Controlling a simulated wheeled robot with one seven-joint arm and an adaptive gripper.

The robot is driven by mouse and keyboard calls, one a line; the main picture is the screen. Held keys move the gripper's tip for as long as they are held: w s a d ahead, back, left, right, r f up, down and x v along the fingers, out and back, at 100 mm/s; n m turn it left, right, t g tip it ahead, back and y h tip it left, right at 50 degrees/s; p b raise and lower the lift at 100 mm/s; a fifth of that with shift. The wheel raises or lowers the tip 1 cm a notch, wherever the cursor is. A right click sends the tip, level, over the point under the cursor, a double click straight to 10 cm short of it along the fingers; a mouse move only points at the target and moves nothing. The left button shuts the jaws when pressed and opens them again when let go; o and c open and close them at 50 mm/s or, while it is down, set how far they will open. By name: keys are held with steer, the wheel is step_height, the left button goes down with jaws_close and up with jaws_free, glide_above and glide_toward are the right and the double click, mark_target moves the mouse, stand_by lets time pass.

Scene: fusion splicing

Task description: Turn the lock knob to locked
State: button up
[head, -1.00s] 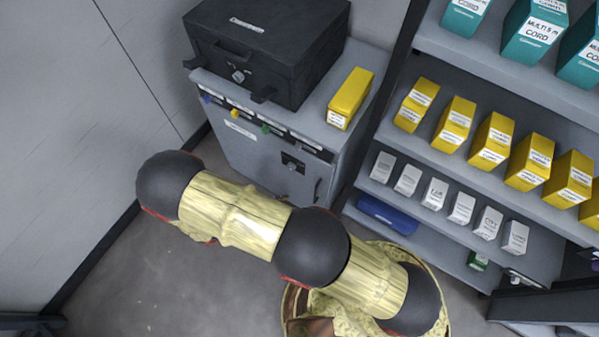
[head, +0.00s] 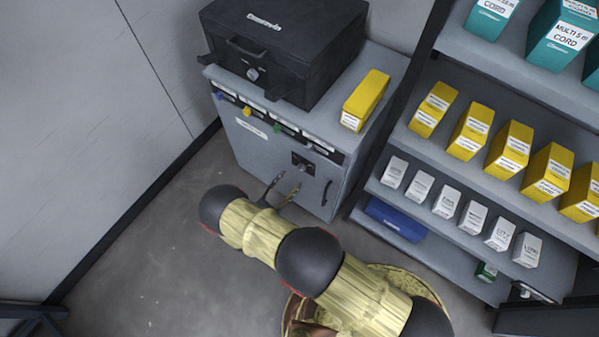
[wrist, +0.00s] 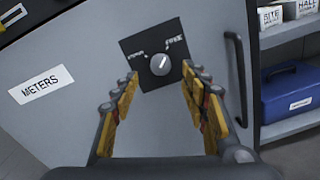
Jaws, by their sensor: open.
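The lock knob (wrist: 160,64) is a round silver knob on a square black plate (wrist: 146,46) on the grey cabinet door. Its light pointer mark tilts up and right, towards the right-hand label on the plate, which seems to read FREE. The left-hand label is too small to read. In the head view the knob (head: 301,161) sits high on the cabinet front. My gripper (wrist: 161,80) is open and empty, its two fingers apart on either side of the knob's lower part in the picture. In the head view my gripper (head: 284,187) is just in front of the door, below the plate; contact cannot be told.
A dark handle (wrist: 238,78) is right of the knob, and a METERS label (wrist: 41,85) is on the left. A black case (head: 285,45) and a yellow box (head: 366,100) stand on the cabinet (head: 262,150). Stocked shelves stand to the right. Floor is clear at left.

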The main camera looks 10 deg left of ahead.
mark_target(300, 170)
steer(key=b+x, duration=0.1)
steer(key=x, duration=0.5)
steer(key=shift+c, duration=1.1)
steer(key=c, duration=0.9)
